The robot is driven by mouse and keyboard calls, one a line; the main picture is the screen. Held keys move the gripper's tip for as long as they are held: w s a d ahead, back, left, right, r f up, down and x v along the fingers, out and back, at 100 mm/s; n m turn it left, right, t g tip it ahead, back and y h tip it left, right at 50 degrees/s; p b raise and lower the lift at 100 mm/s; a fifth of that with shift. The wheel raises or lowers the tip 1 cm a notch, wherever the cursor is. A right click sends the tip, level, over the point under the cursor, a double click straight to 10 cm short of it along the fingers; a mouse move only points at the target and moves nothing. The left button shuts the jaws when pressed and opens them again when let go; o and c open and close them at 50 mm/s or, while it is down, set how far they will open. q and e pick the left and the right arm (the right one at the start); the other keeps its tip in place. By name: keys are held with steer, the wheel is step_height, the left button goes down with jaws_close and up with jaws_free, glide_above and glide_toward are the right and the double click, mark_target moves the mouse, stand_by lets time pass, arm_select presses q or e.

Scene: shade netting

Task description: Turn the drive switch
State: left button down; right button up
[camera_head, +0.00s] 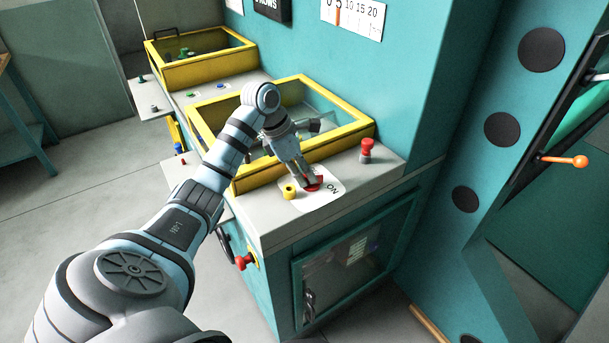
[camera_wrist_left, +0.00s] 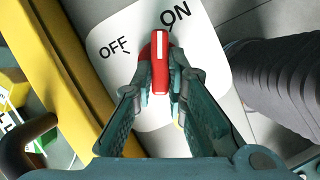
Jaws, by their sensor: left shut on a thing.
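The drive switch is a red knob with a white line, and it shows in the left wrist view (camera_wrist_left: 160,66) on a white plate (camera_wrist_left: 118,68) marked OFF and ON. The white line points up the picture, between the two words and nearer ON. In the head view the red switch (camera_head: 314,182) is partly hidden by my gripper. My left gripper (camera_head: 309,180) is shut on the switch, and its two fingertips (camera_wrist_left: 161,85) lie on either side of the knob. My right gripper is not in view.
A small yellow knob (camera_head: 290,191) stands left of the switch. A red button post (camera_head: 366,150) stands to its right. A yellow-framed clear guard (camera_head: 300,163) rises behind. A red knob (camera_head: 243,262) is on the cabinet's side. An orange-tipped lever (camera_head: 578,161) is far right.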

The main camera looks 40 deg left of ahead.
arm_select(q)
steer(key=shift+w+a+m+g+h, duration=0.1)
steer(key=shift+m+g+h, duration=0.15)
steer(key=shift+m, duration=0.65)
steer(key=shift+w+a+m+g+h, duration=0.15)
steer(key=shift+m+g, duration=0.2)
steer(key=shift+m, duration=0.55)
steer(key=shift+d, duration=0.1)
steer(key=c, duration=1.6)
jaws_free()
